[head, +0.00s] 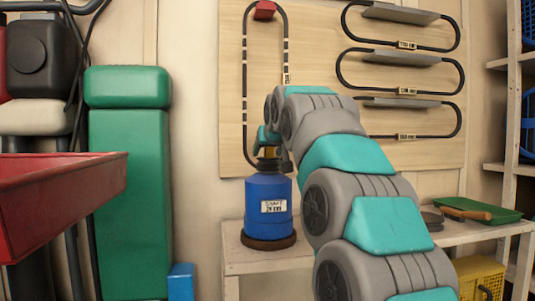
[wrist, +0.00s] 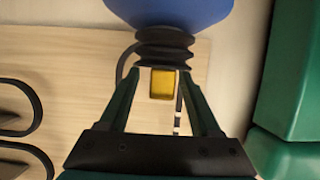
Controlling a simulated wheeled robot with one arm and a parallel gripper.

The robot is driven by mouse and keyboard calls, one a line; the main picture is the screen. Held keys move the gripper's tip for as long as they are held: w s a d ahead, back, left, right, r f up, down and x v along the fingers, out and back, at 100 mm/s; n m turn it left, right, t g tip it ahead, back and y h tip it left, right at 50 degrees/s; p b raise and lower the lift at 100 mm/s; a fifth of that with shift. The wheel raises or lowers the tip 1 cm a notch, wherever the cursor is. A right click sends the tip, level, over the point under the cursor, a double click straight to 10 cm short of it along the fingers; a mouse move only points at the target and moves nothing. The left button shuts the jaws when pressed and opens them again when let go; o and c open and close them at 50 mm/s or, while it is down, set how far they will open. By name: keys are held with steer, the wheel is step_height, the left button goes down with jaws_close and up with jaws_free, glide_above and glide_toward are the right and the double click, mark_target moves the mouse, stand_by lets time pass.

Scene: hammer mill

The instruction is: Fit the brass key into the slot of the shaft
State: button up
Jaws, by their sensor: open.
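A blue cylinder (head: 268,205) with a white label that seems to read "SHAFT" stands upright on a dark round base on the bench. It has a black ribbed neck, clear in the wrist view (wrist: 163,50). A small brass block, which looks like the key (wrist: 162,84), shows at the end of this neck; it is also visible in the head view (head: 270,152). My gripper (wrist: 163,73) is open, its two green fingers on either side of the brass block with gaps visible. I cannot make out a slot or whether the block sits in one.
The pale bench (head: 290,257) carries a green tray (head: 478,209) at right. A wooden board (head: 340,110) with black belts hangs behind. A red hopper (head: 60,195) and a green machine column (head: 130,200) stand at left. A yellow crate (head: 478,277) is low at right.

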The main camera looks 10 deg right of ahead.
steer(key=v, duration=0.6)
steer(key=shift+s, duration=0.25)
steer(key=shift+r, duration=0.1)
